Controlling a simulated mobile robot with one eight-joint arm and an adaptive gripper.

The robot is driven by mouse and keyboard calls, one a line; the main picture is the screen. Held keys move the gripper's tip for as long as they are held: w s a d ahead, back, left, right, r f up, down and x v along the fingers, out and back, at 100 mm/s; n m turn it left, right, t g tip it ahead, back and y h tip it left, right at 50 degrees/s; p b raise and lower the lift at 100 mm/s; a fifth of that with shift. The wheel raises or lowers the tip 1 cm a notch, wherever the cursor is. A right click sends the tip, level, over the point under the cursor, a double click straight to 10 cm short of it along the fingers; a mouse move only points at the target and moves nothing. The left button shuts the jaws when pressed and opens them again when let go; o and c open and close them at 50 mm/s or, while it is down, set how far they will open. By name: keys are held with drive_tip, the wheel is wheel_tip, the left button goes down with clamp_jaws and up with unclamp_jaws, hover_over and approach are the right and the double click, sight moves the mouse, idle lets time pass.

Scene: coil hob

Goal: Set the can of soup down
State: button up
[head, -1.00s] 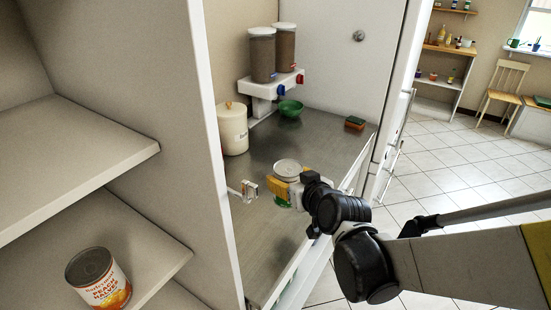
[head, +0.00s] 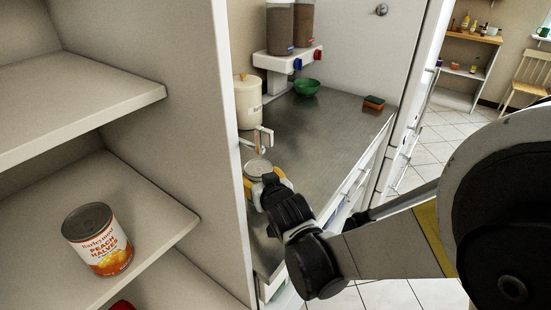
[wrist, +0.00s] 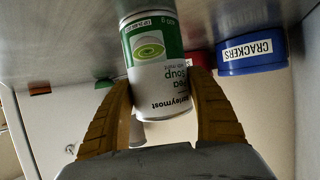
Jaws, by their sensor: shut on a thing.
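The can of soup (wrist: 158,75) has a green and white label and is upside down in the wrist view. My gripper (wrist: 160,95) is shut on it, with one yellow finger on each side. In the head view the can's pale round lid (head: 258,167) shows over the steel counter (head: 325,130), beside the white cabinet side, with my gripper (head: 262,185) around it. The can looks upright. Its base lies close to the counter surface, but I cannot tell whether it touches. My fingers hide part of its sides.
A cream canister (head: 248,102), a green bowl (head: 307,88), a sponge (head: 374,103) and dispensers (head: 280,30) stand farther back. A blue crackers tin (wrist: 252,54) is near the can. A peach can (head: 97,240) sits on the left shelf. The counter's middle is clear.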

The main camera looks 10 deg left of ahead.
drive_tip(key=shift+r, duration=0.1)
drive_tip(key=o, duration=1.4)
drive_tip(key=p+v, duration=0.4)
drive_tip(key=v, duration=0.8)
drive_tip(key=d+r+m+h, duration=0.2)
drive_tip(key=d+m+h, duration=0.15)
drive_tip(key=d, duration=1.25)
drive_tip(key=s+d+m+g+h, duration=0.1)
drive_tip(key=s+d, duration=0.2)
drive_tip(key=d, duration=0.2)
drive_tip(key=s+d+m+g+h, duration=0.1)
drive_tip(key=s+d+g, duration=0.1)
drive_tip(key=s+d, duration=0.2)
drive_tip(key=s+d+r+m+g+h, duration=0.1)
drive_tip(key=s+d, duration=0.3)
drive_tip(key=d, duration=0.2)
drive_tip(key=shift+s+d+h, duration=0.2)
drive_tip(key=shift+d+h, duration=0.15)
